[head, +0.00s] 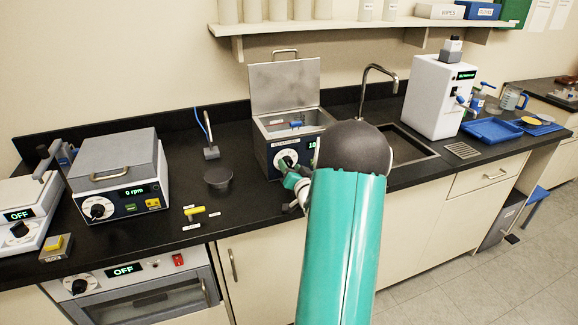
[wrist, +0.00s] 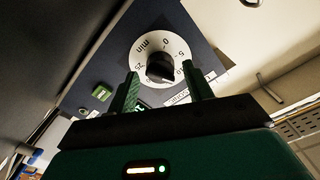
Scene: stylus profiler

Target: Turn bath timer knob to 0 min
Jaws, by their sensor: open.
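The bath timer knob (wrist: 160,66) is black and sits on a round white dial. In the wrist view "0 min" shows at the top of the dial and "25" at its left. I cannot clearly tell which mark the knob points to. In the head view the knob (head: 286,160) is on the front of the ultrasonic bath (head: 262,158), whose lit display is partly hidden by my arm. My gripper (wrist: 161,72) is open, with its green fingers on either side of the knob in the picture; contact is not clear. It also shows in the head view (head: 293,181).
The bath's lid (head: 284,88) stands open behind it. A sink (head: 408,146) is to the right.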

